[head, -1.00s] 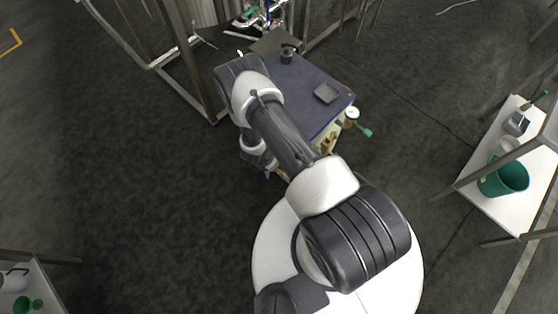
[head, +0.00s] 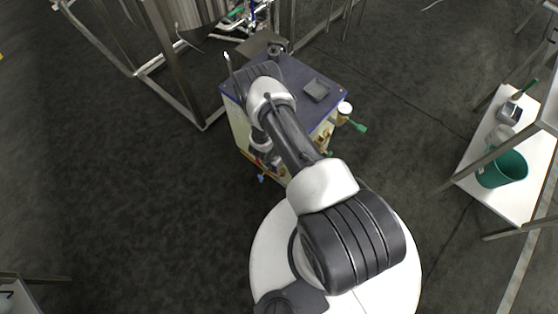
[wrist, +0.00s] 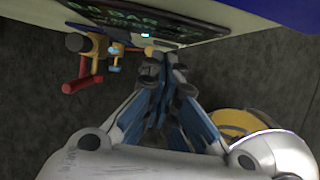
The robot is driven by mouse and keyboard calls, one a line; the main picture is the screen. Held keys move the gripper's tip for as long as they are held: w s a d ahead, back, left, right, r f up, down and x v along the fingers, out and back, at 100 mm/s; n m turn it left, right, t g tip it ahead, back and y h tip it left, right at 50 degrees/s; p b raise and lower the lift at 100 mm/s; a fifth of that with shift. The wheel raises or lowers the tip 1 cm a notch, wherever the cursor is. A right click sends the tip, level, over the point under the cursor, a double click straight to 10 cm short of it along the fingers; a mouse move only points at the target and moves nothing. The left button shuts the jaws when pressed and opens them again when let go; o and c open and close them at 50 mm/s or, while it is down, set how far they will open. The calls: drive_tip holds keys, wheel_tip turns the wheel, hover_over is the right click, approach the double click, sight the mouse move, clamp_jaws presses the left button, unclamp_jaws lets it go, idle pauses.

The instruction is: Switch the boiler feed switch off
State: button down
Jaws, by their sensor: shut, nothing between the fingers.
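The boiler cabinet (head: 310,70) has a blue top and pale sides, and stands in front of my base in the head view. In the wrist view a dark panel (wrist: 190,25) on its pale face shows green lettering reading "BAR" and a small lit cyan spot (wrist: 145,35). I cannot make out the boiler feed switch for certain. My gripper (wrist: 162,70) is shut and empty, its tips just below the panel's lower edge; I cannot tell whether they touch it.
A green-handled valve (head: 358,126) juts from the cabinet's right. Steel frame legs (head: 175,65) stand behind left. A white shelf (head: 515,205) with a green bucket (head: 502,170) is right.

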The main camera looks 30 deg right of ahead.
drive_tip(key=shift+w+d+r, duration=0.2)
drive_tip(key=shift+d+r, duration=0.05)
drive_tip(key=shift+d, duration=0.2)
drive_tip(key=shift+r+p, duration=0.8)
drive_tip(key=shift+p, duration=0.05)
drive_tip(key=shift+a, duration=0.1)
